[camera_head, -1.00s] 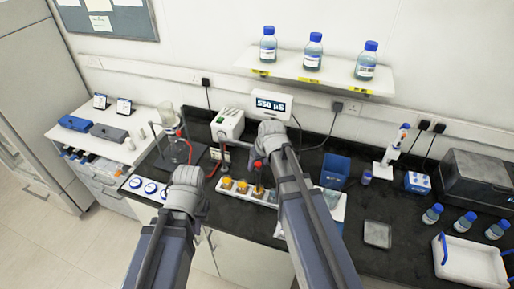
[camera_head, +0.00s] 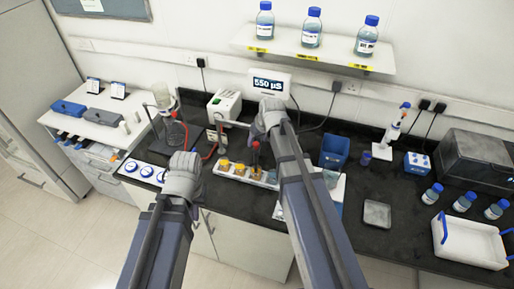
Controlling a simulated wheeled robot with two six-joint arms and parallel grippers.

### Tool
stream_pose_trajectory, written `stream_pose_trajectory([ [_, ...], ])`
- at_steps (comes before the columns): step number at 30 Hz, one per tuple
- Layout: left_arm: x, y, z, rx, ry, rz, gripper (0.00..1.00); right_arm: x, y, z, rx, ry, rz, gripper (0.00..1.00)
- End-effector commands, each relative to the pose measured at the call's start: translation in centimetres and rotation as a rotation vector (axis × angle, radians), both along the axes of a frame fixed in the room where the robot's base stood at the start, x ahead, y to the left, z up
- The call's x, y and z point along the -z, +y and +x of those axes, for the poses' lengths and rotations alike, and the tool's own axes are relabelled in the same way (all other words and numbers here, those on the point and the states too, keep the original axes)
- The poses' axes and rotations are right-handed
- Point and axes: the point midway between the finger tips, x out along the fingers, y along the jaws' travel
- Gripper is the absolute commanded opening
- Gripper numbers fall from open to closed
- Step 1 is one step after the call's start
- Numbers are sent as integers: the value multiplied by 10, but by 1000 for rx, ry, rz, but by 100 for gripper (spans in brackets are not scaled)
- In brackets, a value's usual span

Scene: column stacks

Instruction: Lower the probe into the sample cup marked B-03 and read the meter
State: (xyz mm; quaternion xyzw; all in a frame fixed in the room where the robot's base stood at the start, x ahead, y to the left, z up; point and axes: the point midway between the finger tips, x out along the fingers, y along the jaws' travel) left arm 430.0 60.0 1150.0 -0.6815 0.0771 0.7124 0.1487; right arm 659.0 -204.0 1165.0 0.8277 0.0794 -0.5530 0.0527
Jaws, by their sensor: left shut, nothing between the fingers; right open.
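The meter (camera_head: 270,84) on the back wall shows "550 µS" on its display. A white rack (camera_head: 232,178) on the black bench holds several small sample cups, some with yellow-orange contents (camera_head: 239,169). The labels are too small to read, so I cannot tell which cup is B-03. A dark, slim upright piece, possibly the probe (camera_head: 256,156), stands at one of the cups; I cannot tell how deep it sits. My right gripper (camera_head: 268,113) is open beyond the rack, below the meter. My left gripper (camera_head: 186,162) is shut and empty, left of the rack.
A flask on a stand (camera_head: 172,122) and a white instrument (camera_head: 223,106) are behind my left gripper. A blue box (camera_head: 334,151), a grey dish (camera_head: 376,214) and a white tray (camera_head: 468,243) are to the right. Bottles stand on the wall shelf (camera_head: 318,58).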

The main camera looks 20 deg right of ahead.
Motion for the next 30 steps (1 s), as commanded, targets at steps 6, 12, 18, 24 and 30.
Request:
stream_pose_trajectory([
  [6, 22, 0, 0, -2, -1, 0, 0, 22, 2, 9, -1, 0, 0, 64],
  [12, 21, 0, 0, -2, -1, 0, 0, 21, 2, 9, -1, 0, 0, 64],
  [18, 21, 0, 0, -2, -1, 0, 0, 21, 2, 9, -1, 0, 0, 52],
  [24, 21, 0, 0, -2, -1, 0, 0, 21, 2, 9, -1, 0, 0, 29],
  [30, 21, 0, 0, -2, -1, 0, 0, 21, 2, 9, 0, 0, 0, 7],
])
